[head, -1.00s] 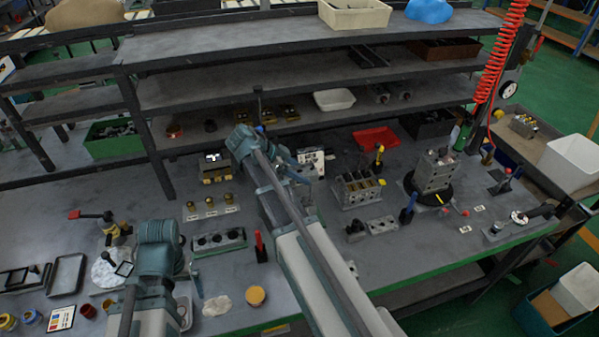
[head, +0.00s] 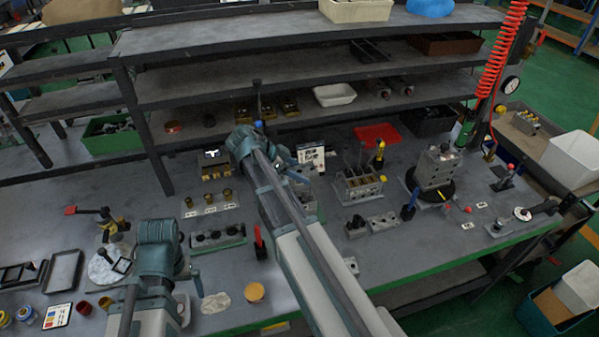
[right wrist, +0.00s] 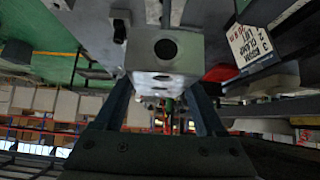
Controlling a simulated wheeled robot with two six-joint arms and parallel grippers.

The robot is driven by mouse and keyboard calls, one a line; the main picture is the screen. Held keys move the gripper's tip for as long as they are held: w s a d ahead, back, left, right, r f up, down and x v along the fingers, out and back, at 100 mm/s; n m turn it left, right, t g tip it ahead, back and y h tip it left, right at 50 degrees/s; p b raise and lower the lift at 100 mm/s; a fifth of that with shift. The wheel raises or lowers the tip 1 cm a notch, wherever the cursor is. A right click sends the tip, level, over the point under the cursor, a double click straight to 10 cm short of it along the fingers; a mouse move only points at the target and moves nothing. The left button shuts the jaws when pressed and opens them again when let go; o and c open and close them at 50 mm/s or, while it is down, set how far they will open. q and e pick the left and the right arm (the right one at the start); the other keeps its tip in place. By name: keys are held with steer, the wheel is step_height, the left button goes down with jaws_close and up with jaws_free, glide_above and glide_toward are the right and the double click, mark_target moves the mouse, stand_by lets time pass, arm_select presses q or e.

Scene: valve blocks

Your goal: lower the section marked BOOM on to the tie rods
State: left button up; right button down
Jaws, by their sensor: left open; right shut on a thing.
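My right gripper (right wrist: 163,95) is shut on a grey metal block (right wrist: 165,55) with a round dark hole in its face. No BOOM marking is readable on it. In the head view my right gripper (head: 298,178) is mostly hidden by its own arm, over the middle of the bench. To its right stands a grey valve assembly (head: 360,188) with upright rods and open slots; another stack of grey sections (head: 436,168) stands on a black round base. I cannot tell which rods are the tie rods. My left gripper (head: 190,270) is open, low over the bench at left.
A printed white card (head: 311,157) stands behind the right gripper. A red tray (head: 377,134) lies at the back. A row of brass parts (head: 210,202), a dark-holed block (head: 218,237) and a red-handled tool (head: 259,243) lie between the arms. Shelves (head: 300,90) rise behind.

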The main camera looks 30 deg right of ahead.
arm_select(q)
steer(key=shift+f+b, duration=4.4)
steer(key=shift+f, duration=0.1)
arm_select(e)
steer(key=shift+f, duration=4.5)
arm_select(q)
steer(key=shift+r, duration=0.1)
arm_select(e)
jaws_free()
steer(key=shift+r, duration=0.15)
arm_select(q)
step_height(320, 180, up, 10)
steer(key=p, duration=1)
arm_select(e)
steer(key=v, duration=1.3)
steer(key=shift+a+r, duration=0.25)
steer(key=shift+a, duration=0.05)
